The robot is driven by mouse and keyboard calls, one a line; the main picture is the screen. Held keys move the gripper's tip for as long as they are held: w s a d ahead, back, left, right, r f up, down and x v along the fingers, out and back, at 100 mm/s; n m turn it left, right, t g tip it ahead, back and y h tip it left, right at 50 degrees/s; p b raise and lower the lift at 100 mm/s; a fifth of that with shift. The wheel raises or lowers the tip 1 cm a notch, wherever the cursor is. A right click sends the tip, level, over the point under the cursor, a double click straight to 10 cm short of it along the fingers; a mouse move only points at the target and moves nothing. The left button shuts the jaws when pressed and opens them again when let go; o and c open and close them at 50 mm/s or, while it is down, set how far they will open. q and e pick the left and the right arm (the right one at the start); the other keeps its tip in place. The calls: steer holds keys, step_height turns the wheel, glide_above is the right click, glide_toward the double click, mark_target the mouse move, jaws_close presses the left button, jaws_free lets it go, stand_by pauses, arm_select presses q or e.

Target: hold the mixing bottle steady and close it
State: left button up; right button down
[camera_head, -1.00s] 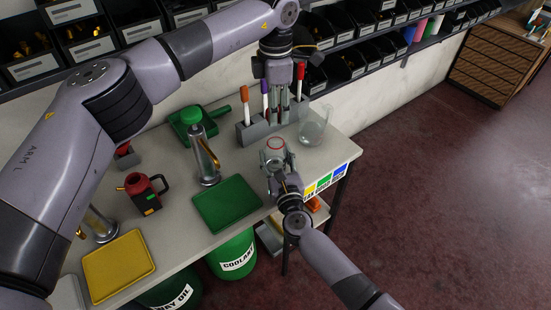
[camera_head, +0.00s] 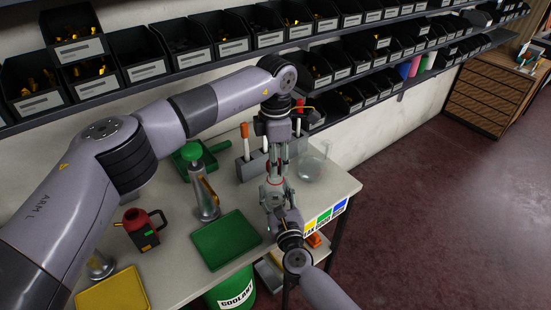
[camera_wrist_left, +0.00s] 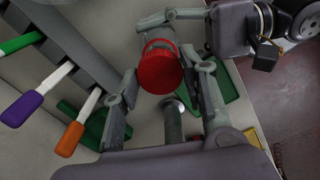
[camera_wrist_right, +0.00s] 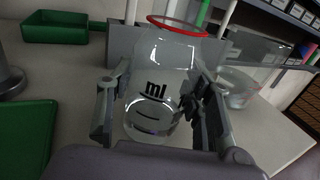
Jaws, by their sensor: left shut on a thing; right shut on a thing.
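The clear mixing bottle (camera_wrist_right: 155,85) has "ml" printed on its side and a red ring round its mouth. It stands between the fingers of my right gripper (camera_head: 275,190), which is shut on it. In the head view my left gripper (camera_head: 277,160) points down from above, just over the bottle. In the left wrist view a red cap (camera_wrist_left: 160,72) is between its fingers, and it is shut on the cap. Behind the cap the bottle's red ring (camera_wrist_left: 158,42) partly shows. The gap between cap and mouth cannot be judged.
A grey rack (camera_head: 250,166) with several coloured-capped sticks stands close behind the grippers. A clear beaker (camera_head: 312,165) is to the right. A green tray (camera_head: 226,240), a metal dispenser (camera_head: 204,200) and a red-topped can (camera_head: 141,230) lie to the left.

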mark_target(275, 190)
arm_select(q)
steer(key=shift+f, duration=0.85)
steer(key=shift+f, duration=0.6)
steer(key=m, duration=2.6)
steer(key=o, duration=0.7)
